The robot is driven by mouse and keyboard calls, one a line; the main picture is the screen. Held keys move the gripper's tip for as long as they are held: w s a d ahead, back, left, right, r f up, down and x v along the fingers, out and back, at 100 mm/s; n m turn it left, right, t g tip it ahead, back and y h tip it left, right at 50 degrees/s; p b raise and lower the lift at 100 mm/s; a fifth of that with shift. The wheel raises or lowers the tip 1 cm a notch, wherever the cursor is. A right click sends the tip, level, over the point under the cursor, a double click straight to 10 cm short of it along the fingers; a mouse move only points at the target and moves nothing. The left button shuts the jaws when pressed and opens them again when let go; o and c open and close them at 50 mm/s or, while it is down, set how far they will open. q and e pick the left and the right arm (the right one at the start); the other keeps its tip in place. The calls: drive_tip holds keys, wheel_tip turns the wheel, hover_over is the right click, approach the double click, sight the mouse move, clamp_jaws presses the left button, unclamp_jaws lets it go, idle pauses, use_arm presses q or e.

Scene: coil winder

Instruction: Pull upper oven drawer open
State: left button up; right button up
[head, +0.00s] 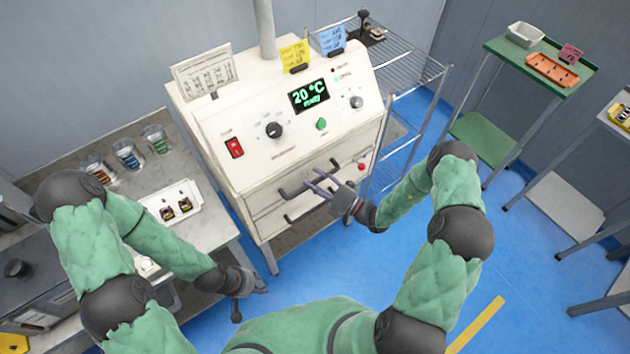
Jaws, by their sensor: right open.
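The white oven (285,150) stands in the middle of the head view. Its upper drawer has a dark bar handle (290,192) and looks shut. A second dark handle (291,219) sits on the lower drawer (268,225), which also looks shut. My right gripper (314,181) is open, with its fingers pointing left at the upper handle. The fingers overlap the middle of that handle in the picture; I cannot tell whether they touch it or straddle it. My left gripper (251,301) is open and empty, low in front of the left bench and away from the oven.
The left bench (215,226) holds jars (127,154) and a white tray (168,208) with small parts. A wire rack (412,68) stands right of the oven. A green table (500,51) is at the back right. Blue floor (380,268) is open before the oven.

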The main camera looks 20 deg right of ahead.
clamp_jaws()
drive_tip(key=s+d+p, duration=0.1)
drive_tip(key=s+d, duration=0.2)
drive_tip(key=s, duration=0.7)
drive_tip(key=s+d+p, duration=0.1)
drive_tip(key=s+d, duration=0.3)
drive_tip(key=s, duration=0.6)
drive_tip(key=s+d+p, duration=0.1)
drive_tip(key=s+d, duration=0.3)
drive_tip(key=s, duration=0.6)
drive_tip(key=shift+s, duration=0.2)
drive_tip(key=shift+d, duration=0.1)
unclamp_jaws()
